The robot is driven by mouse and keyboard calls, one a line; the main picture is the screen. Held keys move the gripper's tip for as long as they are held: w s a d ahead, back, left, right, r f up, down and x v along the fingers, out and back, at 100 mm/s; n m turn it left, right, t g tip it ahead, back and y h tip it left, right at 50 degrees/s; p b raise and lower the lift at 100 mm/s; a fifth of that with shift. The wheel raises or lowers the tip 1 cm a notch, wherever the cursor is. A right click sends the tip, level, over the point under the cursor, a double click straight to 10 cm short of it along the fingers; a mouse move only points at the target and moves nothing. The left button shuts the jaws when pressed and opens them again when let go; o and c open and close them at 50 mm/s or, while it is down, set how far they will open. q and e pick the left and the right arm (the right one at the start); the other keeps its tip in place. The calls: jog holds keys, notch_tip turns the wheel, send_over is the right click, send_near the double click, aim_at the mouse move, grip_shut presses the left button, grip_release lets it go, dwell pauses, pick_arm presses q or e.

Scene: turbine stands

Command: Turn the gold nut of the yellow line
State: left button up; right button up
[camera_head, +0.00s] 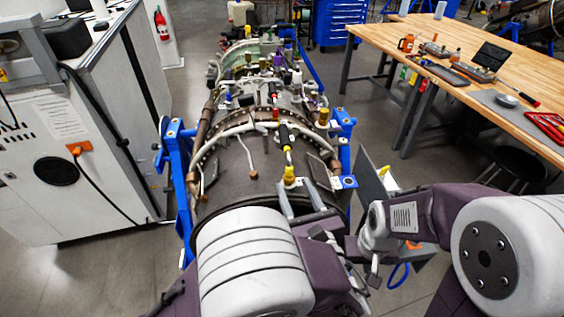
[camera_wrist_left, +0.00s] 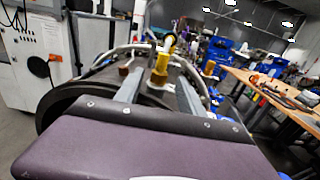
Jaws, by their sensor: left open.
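The gold nut (camera_head: 289,175) sits at the near end of the yellow-marked line (camera_head: 287,154), on top of the engine's dark casing. In the left wrist view the nut (camera_wrist_left: 159,67) stands upright, with the line rising above it. My left gripper (camera_head: 301,199) is open just on the near side of the nut. In the left wrist view its two grey fingers (camera_wrist_left: 159,92) lie left and right of the nut's lower part. I cannot tell whether they reach around it, and I see no contact. My right wrist (camera_head: 381,229) is at the lower right; its fingers cannot be made out.
The engine (camera_head: 232,168) lies in a blue stand (camera_head: 184,206), with pipes and fittings on top. A white cabinet (camera_head: 45,185) stands left. A wooden workbench (camera_head: 455,60) with tools and a stool (camera_head: 517,168) are right. A copper-coloured fitting (camera_wrist_left: 128,68) is near the left finger.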

pick_arm(q)
jog(key=shift+w+a+r+p, duration=0.2)
jog(key=shift+w+a+p, duration=0.15)
jog(key=shift+w, duration=0.15)
jog(key=shift+w+a+r+p, duration=0.2)
jog(key=shift+w+p, duration=0.15)
jog(key=shift+w, duration=0.15)
jog(key=x, duration=0.2)
jog(key=p+x, duration=0.1)
jog(key=x, duration=0.3)
jog(key=shift+d+f, duration=0.25)
jog(key=shift+f, duration=0.15)
jog(key=shift+s+r, duration=0.1)
jog(key=shift+s, duration=0.3)
jog(key=shift+c, duration=0.6)
grip_shut()
pick_arm(e)
jog(key=r, duration=0.3)
jog(key=shift+s+d+r, duration=0.1)
jog(key=shift+s, duration=0.25)
